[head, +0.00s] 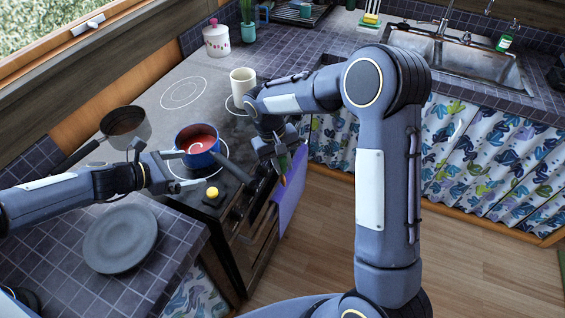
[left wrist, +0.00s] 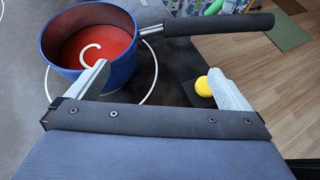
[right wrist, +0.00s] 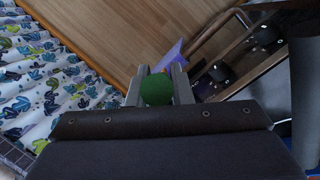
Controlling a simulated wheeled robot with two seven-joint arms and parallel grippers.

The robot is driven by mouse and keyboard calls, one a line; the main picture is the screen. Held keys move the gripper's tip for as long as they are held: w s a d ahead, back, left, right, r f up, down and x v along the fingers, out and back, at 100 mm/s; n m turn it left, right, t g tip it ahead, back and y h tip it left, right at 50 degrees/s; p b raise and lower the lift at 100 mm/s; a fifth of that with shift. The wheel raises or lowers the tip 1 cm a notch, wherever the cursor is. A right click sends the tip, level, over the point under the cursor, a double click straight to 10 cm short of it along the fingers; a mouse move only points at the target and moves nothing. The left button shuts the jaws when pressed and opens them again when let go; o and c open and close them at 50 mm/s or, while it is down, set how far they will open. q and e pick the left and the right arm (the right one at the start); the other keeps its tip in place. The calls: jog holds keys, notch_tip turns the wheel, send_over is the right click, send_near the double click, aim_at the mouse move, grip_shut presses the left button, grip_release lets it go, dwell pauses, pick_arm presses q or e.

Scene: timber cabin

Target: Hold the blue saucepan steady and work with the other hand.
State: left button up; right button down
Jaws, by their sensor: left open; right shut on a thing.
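The blue saucepan (head: 201,159) stands on the stove, with red contents (left wrist: 98,48) marked by a white curl. Its dark handle (head: 237,171) points toward the stove's front edge and shows in the left wrist view (left wrist: 220,24). My left gripper (head: 184,170) is open beside the pan, its fingers spread. In the left wrist view one finger overlaps the pan wall; I cannot tell whether it touches. The handle lies beyond the fingertips. My right gripper (head: 280,160) is shut on a slim green object (right wrist: 158,90) with an orange tip, held in front of the stove, right of the pan.
A grey saucepan (head: 126,126) and a cream mug (head: 242,82) stand on the stove. A yellow round thing (head: 212,192) sits near its front edge. A purple cloth (head: 291,195) hangs at the front. A grey plate (head: 121,238) lies on the left counter.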

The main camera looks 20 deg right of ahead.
aim_at(218, 160)
pick_arm(q)
jog(key=b+x, duration=0.1)
jog(key=x, duration=0.2)
jog(key=b+x, duration=0.1)
jog(key=x, duration=0.2)
jog(key=shift+s+d+f, duration=0.1)
jog(key=shift+d+f, duration=0.1)
jog(key=shift+f, duration=0.35)
pick_arm(e)
jog(key=x, duration=0.2)
jog(key=shift+w+a+f, duration=0.1)
jog(key=shift+w+f, duration=0.1)
jog(key=shift+f, duration=0.2)
pick_arm(q)
jog(key=shift+b+x, duration=0.3)
jog(key=shift+x, duration=0.5)
pick_arm(e)
jog(key=shift+f, duration=0.2)
pick_arm(q)
jog(key=shift+r, duration=0.15)
jog(key=shift+c, duration=0.2)
grip_shut()
jog(key=c, duration=0.6)
grip_release()
